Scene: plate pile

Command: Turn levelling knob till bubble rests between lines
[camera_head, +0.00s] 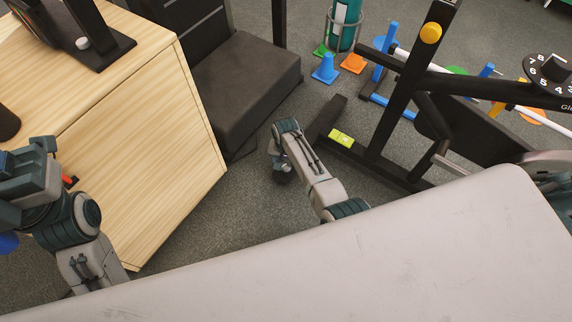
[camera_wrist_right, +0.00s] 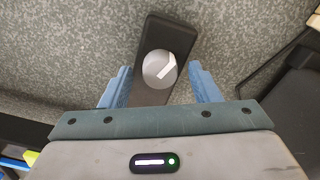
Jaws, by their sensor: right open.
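The levelling knob (camera_wrist_right: 158,66) is a round grey disc with a white mark, on the end of a black bar in the right wrist view. My open right gripper (camera_wrist_right: 162,88) has its blue fingers on either side of the bar end, with visible gaps. In the head view my right gripper (camera_head: 282,168) hangs low near the floor, and the knob cannot be made out there. A yellow-green level (camera_head: 341,138) lies on the black machine frame; its bubble and lines are too small to read. My left arm's end (camera_head: 28,185) is at the left edge; its fingers are unclear.
The black machine frame (camera_head: 392,100) stands right of my right arm. A wooden cabinet (camera_head: 160,150) and black padded bench (camera_head: 240,85) are to the left and behind. Small cones, including a blue one (camera_head: 326,70), stand farther back. A pale padded top (camera_head: 330,270) fills the foreground.

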